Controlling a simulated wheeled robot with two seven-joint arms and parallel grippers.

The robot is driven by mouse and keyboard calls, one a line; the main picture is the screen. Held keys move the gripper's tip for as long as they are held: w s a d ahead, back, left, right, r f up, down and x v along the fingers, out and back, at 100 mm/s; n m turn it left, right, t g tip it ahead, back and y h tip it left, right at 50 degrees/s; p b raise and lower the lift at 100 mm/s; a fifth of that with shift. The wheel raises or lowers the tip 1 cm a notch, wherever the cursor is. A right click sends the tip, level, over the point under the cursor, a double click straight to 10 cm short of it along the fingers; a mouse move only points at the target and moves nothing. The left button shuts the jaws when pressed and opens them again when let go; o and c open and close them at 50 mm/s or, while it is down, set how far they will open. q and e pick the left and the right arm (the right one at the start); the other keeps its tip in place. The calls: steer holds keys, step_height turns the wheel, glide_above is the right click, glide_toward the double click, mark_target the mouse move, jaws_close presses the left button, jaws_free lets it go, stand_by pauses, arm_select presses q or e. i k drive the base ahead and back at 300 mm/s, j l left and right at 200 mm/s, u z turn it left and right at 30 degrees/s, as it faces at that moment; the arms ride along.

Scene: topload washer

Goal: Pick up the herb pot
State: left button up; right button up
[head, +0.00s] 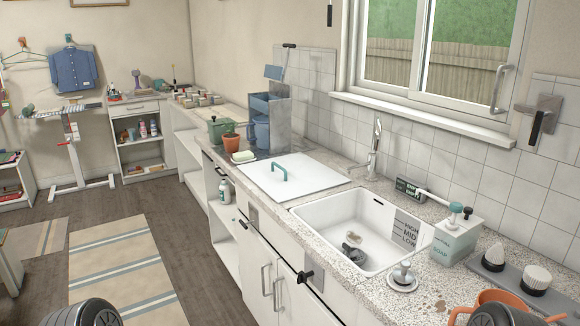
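A terracotta pot (231,142) stands upright on the far part of the speckled counter, in the head view. It is the likely herb pot, but no leaves can be made out in it. A green lidded pot (217,129) stands just behind and left of it. A white dish with a pale yellow-green block (244,157) sits in front of it. Dark rounded parts of my arms show at the bottom left and bottom right edges, far from the pot. The fingers of both grippers are not visible.
A blue-grey caddy (267,121) stands right of the pot. A white lid with a teal handle (289,178) lies nearer on the counter, beside the sink (350,221). A soap dispenser (457,237) and an orange vessel (506,302) are at right. Floor is open at left, around a striped rug (120,268).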

mark_target(231, 140)
steer(key=i+j+z, duration=0.15)
steer(key=z, duration=0.2)
steer(key=i+j+z, duration=0.1)
steer(key=z, duration=0.3)
steer(key=i+j+z, duration=0.1)
steer(key=j+z, duration=0.25)
steer(key=i+j+z, duration=0.25)
steer(key=j+z, duration=0.2)
steer(key=j, duration=0.9)
steer(key=j+z, duration=0.4)
steer(key=j, duration=3.35)
